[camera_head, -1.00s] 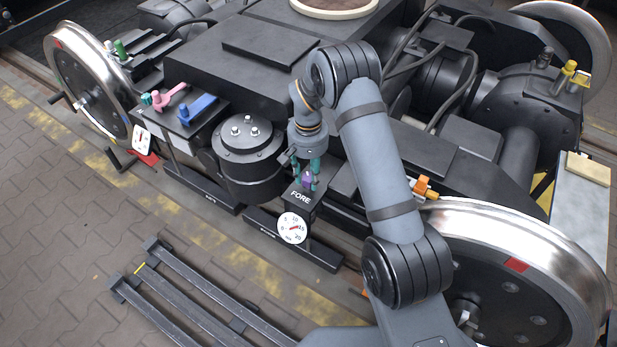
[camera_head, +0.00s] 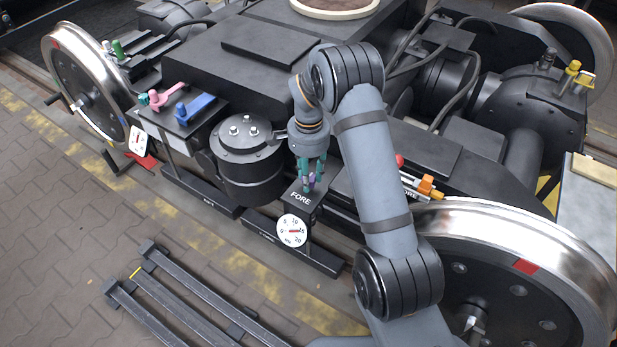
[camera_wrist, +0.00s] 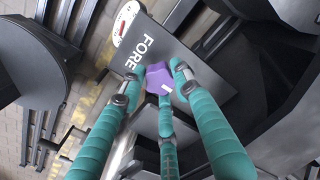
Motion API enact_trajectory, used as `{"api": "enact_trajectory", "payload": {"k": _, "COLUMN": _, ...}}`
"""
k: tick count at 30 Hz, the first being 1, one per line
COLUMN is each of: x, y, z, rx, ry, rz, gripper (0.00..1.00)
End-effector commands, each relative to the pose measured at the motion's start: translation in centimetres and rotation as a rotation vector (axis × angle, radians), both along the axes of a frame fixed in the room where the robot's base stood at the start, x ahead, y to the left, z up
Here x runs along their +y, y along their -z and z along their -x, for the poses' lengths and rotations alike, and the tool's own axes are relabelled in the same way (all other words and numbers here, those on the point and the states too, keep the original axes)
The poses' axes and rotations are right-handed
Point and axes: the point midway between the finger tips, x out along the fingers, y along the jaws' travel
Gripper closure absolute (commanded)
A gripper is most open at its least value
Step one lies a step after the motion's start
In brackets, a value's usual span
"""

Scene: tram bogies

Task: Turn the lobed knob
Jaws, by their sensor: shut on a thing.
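The purple lobed knob (camera_head: 309,183) sits on top of the black box marked FORE (camera_head: 300,200). In the wrist view the knob (camera_wrist: 161,79) shows a white mark on its side. My gripper (camera_head: 311,176) reaches down from above with teal fingers. In the wrist view the gripper (camera_wrist: 155,88) has its fingertips around the knob, shut on it. The fingers partly hide the knob in the head view. A round white gauge (camera_head: 294,230) with a red needle is on the box's front, the needle pointing roughly right, near 15.
A black cylinder (camera_head: 246,165) stands close left of my gripper. Pink (camera_head: 167,96) and blue (camera_head: 195,108) handles are farther left. A large wheel (camera_head: 520,260) is at lower right.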

Motion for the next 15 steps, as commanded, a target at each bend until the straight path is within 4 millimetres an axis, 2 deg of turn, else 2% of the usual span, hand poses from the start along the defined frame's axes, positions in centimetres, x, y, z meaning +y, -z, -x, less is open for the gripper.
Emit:
{"api": "enact_trajectory", "payload": {"k": 1, "x": -0.27, "y": -0.27, "z": -0.81, "rx": -0.022, "ry": 0.014, "rz": -0.001, "gripper": 0.95}}
{"api": "enact_trajectory", "payload": {"k": 15, "x": -0.66, "y": -0.35, "z": -0.89, "rx": -0.023, "ry": 0.075, "rz": 0.001, "gripper": 0.95}}
